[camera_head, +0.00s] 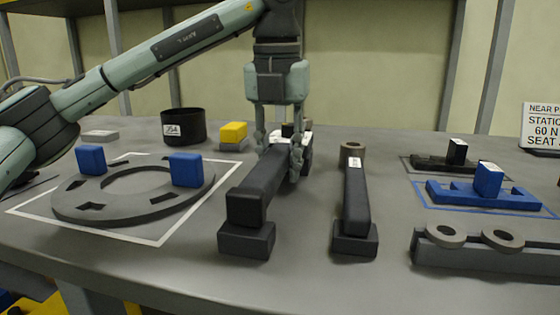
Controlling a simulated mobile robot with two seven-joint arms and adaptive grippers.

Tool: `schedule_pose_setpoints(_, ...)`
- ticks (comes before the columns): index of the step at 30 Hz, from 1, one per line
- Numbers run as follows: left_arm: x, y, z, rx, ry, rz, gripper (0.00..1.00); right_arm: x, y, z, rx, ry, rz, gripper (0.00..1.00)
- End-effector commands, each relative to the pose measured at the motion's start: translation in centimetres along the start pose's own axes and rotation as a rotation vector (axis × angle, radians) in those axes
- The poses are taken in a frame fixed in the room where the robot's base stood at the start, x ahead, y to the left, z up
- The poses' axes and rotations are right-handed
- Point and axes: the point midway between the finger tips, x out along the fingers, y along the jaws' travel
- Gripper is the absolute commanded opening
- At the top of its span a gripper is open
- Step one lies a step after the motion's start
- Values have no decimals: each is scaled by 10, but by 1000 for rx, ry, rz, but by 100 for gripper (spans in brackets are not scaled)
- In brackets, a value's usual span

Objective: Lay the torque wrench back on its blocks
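A thick black bar-shaped tool, which I take for the torque wrench (258,183), lies lengthwise in the middle of the table. Its near end is over a dark block (246,240); I cannot tell whether it touches it. Its far end has a white label and is partly hidden by my fingers. My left gripper (279,148) points down with a finger on each side of the far part and looks shut on it. A second, thinner black tool (356,195) with a ring end lies to the right on another block (355,240). My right gripper is not in view.
A grey ring plate (125,212) with two blue blocks lies in a white outline at left. A black cup (183,126) and a yellow block (233,131) stand behind. At right are a blue slotted bar (460,196) and a dark rail (490,257) with two rings.

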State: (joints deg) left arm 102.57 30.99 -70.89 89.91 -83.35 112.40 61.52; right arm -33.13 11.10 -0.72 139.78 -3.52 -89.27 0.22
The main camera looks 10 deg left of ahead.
Motion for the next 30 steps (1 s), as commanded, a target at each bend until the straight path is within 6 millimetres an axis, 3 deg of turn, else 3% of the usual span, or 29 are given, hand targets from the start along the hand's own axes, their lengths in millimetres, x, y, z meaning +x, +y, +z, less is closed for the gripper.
schedule_pose_setpoints(12,0,0,0,-1,-5,-3,0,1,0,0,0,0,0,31)
schedule_pose_setpoints(13,0,0,0,-1,-5,-3,32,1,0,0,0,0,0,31)
schedule_pose_setpoints(18,1,0,0,-1,-3,-2,52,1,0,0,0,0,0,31)
schedule_pose_setpoints(30,-1,0,0,0,2,1,52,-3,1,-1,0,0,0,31)
